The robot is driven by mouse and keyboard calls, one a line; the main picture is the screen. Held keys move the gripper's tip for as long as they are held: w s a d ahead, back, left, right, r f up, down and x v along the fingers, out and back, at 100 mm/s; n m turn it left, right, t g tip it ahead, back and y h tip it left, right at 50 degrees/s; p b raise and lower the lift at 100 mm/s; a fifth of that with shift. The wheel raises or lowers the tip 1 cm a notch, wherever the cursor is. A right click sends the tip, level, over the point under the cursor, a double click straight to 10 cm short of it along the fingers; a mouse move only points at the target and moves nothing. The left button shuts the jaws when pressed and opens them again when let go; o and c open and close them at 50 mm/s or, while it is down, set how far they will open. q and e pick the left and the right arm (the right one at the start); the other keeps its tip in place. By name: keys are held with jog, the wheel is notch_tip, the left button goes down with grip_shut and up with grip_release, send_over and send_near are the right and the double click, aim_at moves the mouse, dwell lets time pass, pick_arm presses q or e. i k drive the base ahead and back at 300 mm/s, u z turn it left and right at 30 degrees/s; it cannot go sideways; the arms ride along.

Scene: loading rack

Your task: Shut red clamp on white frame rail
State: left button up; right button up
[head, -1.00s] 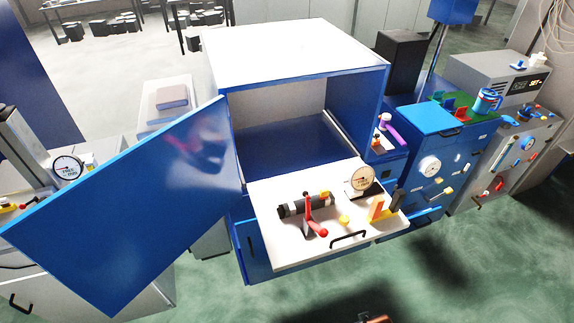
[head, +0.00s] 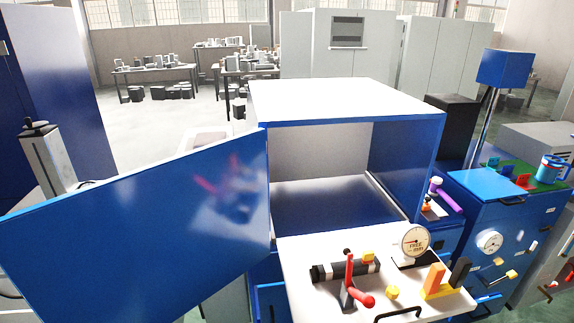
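The red clamp (head: 349,272) stands on a white pull-out shelf (head: 308,299) in front of the blue cabinet. It has an upright red arm with a dark tip and a red knob low at its right. A dark cylinder with pale bands (head: 330,272) lies behind it; I cannot tell whether they touch. The shelf has a black handle at its front edge. I cannot tell which part is the white frame rail, or whether the clamp is open or shut. Neither of my grippers is in view.
The blue cabinet door (head: 140,235) stands wide open at the left. A dial gauge (head: 415,242), a yellow knob (head: 392,293) and an orange-and-yellow block (head: 434,280) share the shelf. Blue equipment (head: 500,205) stands close at the right. The cabinet interior looks empty.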

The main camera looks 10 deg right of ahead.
aim_at(368, 300)
jog(key=z, duration=3.75)
jog(key=i, duration=0.45)
jog(key=u, duration=3.55)
jog(key=k, duration=0.2)
jog(key=z, duration=0.15)
